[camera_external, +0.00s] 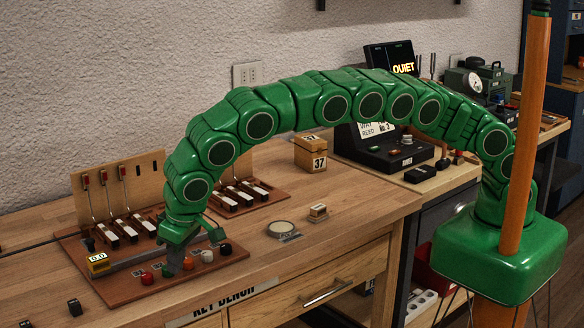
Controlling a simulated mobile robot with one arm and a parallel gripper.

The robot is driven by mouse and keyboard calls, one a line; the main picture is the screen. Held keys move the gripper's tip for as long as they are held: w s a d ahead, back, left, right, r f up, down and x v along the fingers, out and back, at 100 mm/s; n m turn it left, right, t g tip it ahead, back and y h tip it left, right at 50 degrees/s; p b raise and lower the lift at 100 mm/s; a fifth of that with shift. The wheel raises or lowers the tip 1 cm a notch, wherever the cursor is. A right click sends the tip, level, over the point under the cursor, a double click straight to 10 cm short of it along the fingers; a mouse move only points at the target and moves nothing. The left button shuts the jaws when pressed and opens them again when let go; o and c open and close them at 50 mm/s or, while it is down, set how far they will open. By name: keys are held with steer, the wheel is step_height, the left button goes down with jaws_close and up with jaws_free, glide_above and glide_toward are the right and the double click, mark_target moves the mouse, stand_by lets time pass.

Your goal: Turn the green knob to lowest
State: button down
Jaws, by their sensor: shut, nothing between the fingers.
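My green arm arches over the bench, and my gripper (178,256) points down at the front part of a brown board (118,288). It is shut, with nothing seen held between its fingers. A row of small knobs runs along the board's front: a red knob (147,278), an orange-red knob (188,263), a white knob (207,256) and a black knob (225,248). My gripper's tip is low, between the red and orange-red knobs. I cannot clearly make out the green knob; it may be hidden by or blend with my green gripper. Its setting cannot be read.
Key mechanisms with red tops (122,174) stand at the board's back. A yellow "0.0" display (98,262) sits at its left. A round dish (281,228), a small wooden block (318,211) and a "37" box (311,154) stand to the right. The bench's front right is clear.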

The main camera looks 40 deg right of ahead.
mark_target(182, 276)
steer(key=shift+f, duration=0.65)
steer(key=shift+d+f, duration=0.15)
steer(key=shift+f, duration=0.1)
steer(key=shift+d+f, duration=0.15)
steer(key=shift+d, duration=0.1)
steer(key=shift+w+d+f, duration=0.2)
steer(key=shift+w+d, duration=0.1)
steer(key=shift+d, duration=0.25)
steer(key=shift+w+r, duration=0.25)
steer(key=shift+r, duration=0.15)
steer(key=shift+w+r, duration=0.15)
steer(key=shift+r, duration=0.15)
steer(key=shift+r, duration=0.1)
